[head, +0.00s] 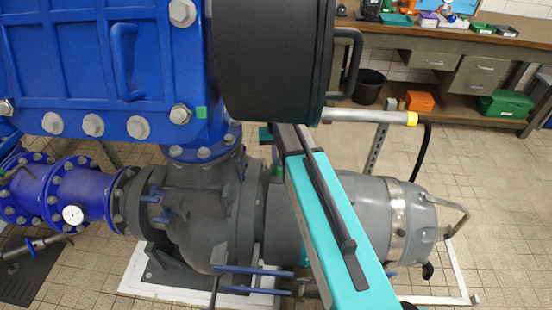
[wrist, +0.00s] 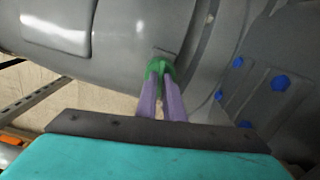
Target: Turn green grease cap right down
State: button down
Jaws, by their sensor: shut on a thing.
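The green grease cap (wrist: 160,67) sits on a small grey block on the curved grey housing (wrist: 125,35) in the wrist view. My gripper (wrist: 161,84) has two purple fingers that reach up to the cap and are shut on it, their tips at its lower side. In the head view my turquoise arm (head: 345,240) reaches down across the grey pump motor (head: 395,210).
Blue bolt heads (wrist: 280,82) line a dark flange right of the cap. A large black cylinder (head: 270,60) hangs above my arm. A horizontal pipe (head: 365,117) with a yellow end runs behind it. A workbench (head: 455,45) stands at the back; tiled floor is open on the right.

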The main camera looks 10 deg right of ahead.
jog(key=m, duration=0.6)
jog(key=shift+w+r+p, duration=0.1)
jog(key=shift+w+p, duration=0.1)
jog(key=shift+p, duration=0.1)
jog(key=c, duration=2)
grip_release()
jog(key=shift+o, duration=0.7)
jog(key=shift+s, duration=0.1)
notch_tip(320, 180, up, 14)
jog(key=b, duration=0.1)
jog(key=shift+b, duration=0.35)
jog(key=shift+f, duration=0.2)
